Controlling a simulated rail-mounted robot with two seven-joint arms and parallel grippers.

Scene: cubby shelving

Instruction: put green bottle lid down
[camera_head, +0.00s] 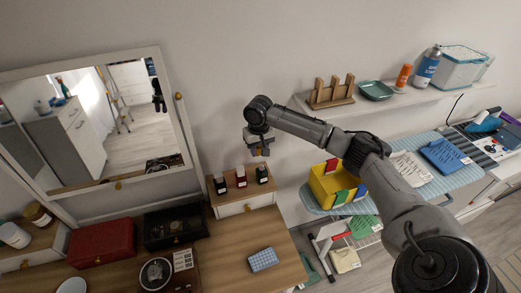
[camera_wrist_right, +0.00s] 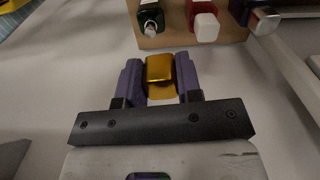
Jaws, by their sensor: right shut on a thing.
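My right gripper (camera_head: 261,151) hangs above the small wooden shelf box with its bottles in the head view. In the right wrist view its purple fingers (camera_wrist_right: 160,80) are shut on a shiny gold lid (camera_wrist_right: 160,69). The green bottle (camera_wrist_right: 151,19) is at the top of that view, with an open silvery neck and no lid on it. The gripper and lid are apart from the bottles. My left gripper is not in view.
The shelf box (camera_head: 245,207) sits on the wooden desk. A mirror (camera_head: 100,115) is at left, a wall shelf (camera_head: 400,99) at right.

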